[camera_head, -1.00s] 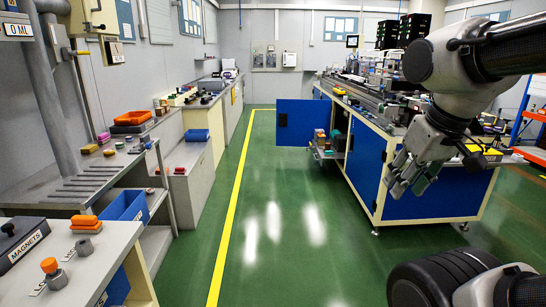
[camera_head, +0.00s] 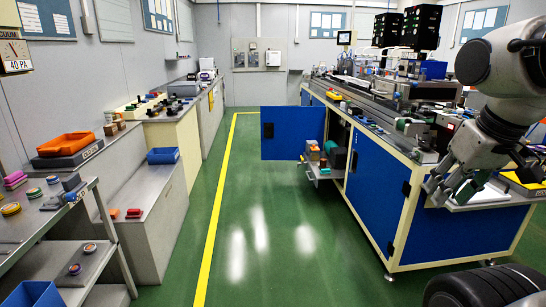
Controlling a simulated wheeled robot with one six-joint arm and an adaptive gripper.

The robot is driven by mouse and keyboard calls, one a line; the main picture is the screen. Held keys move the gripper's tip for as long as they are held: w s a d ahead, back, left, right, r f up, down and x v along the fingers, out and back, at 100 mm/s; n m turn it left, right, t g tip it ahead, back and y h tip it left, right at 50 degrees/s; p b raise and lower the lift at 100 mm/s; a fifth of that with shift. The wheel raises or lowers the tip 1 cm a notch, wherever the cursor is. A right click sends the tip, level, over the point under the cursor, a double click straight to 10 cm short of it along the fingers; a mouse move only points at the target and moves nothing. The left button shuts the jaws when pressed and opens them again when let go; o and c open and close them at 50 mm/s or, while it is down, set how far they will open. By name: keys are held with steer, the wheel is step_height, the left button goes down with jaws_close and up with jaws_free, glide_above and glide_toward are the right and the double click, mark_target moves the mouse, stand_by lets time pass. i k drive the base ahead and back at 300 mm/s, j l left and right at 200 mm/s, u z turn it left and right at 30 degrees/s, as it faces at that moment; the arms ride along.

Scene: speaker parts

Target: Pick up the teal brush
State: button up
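I cannot make out a teal brush for certain at this size. A small teal item (camera_head: 338,161) shows inside the open cabinet under the right-hand bench, behind several small coloured things on its low shelf. My gripper (camera_head: 450,196) is at the right of the view, in front of the bench's near end and well apart from that shelf. Its fingers point down and look apart, with nothing seen between them.
A blue cabinet door (camera_head: 292,133) stands open into the aisle. The green floor (camera_head: 260,240) is clear along the yellow line (camera_head: 213,215). The bench (camera_head: 400,215) stands close at right.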

mark_target(326, 172)
steer(key=i, duration=2.35)
steer(key=i+z, duration=0.15)
steer(key=i, duration=0.3)
steer(key=i+j+z, duration=0.2)
steer(key=i, duration=0.25)
steer(key=i+j+z, duration=0.15)
steer(key=i, duration=0.25)
steer(key=i+j+z, duration=0.15)
steer(key=i, duration=0.3)
steer(key=i+j+z, duration=0.55)
steer(key=i, duration=0.1)
